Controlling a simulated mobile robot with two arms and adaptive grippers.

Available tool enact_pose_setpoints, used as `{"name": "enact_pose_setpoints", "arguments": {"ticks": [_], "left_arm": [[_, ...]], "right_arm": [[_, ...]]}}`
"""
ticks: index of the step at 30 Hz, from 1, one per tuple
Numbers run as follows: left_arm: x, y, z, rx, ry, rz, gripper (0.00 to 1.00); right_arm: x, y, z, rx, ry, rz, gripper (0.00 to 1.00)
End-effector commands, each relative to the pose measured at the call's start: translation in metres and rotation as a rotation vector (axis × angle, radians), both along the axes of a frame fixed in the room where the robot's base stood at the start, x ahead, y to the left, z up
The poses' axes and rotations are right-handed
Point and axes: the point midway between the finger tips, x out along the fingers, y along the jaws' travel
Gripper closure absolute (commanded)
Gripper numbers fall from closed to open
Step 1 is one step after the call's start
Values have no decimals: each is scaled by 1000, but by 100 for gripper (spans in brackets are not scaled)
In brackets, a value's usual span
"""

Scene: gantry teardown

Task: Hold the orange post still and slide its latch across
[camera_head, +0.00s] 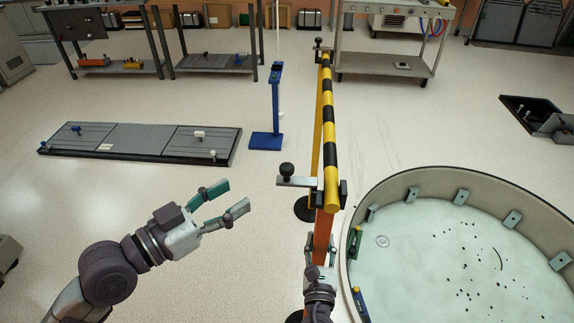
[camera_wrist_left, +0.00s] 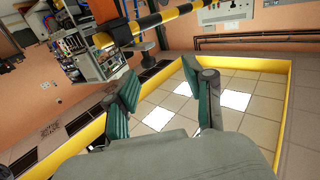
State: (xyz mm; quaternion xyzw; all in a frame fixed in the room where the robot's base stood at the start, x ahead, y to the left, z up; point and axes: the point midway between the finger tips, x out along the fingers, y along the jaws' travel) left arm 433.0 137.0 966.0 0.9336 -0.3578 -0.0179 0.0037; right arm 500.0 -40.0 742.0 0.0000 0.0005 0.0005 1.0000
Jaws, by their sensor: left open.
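The orange post (camera_head: 323,232) stands upright at the near end of a yellow-and-black striped bar (camera_head: 328,130). Its latch (camera_head: 298,182) is a flat grey bar sticking out to the left at the top, with a black knob (camera_head: 287,170) on its outer end. My left gripper (camera_head: 224,197) is open and empty, left of the latch and apart from it. Its spread fingers also show in the left wrist view (camera_wrist_left: 160,78), with the striped bar beyond them. My right gripper (camera_head: 320,252) is low at the post, a finger on either side; whether they press on it is unclear.
A round, pale-floored tub (camera_head: 352,210) stands close to the right of the post. A blue stand (camera_head: 266,140) and a low grey platform (camera_head: 140,143) are farther back on the left. The floor between my left gripper and the post is clear.

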Motion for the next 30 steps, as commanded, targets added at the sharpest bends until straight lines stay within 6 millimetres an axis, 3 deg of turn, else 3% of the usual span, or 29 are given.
{"name": "enact_pose_setpoints", "arguments": {"ticks": [3,7,21,30], "left_arm": [[-14,-11,18,-6,-31,-45,47],[-11,-19,23,-10,-40,-54,47],[50,-81,23,-10,-38,-54,47],[67,-97,22,-7,-35,-53,47]], "right_arm": [[0,1,0,1,1,2,100],[0,1,0,1,1,2,100],[0,1,0,1,1,2,100],[0,1,0,1,1,2,100]]}}
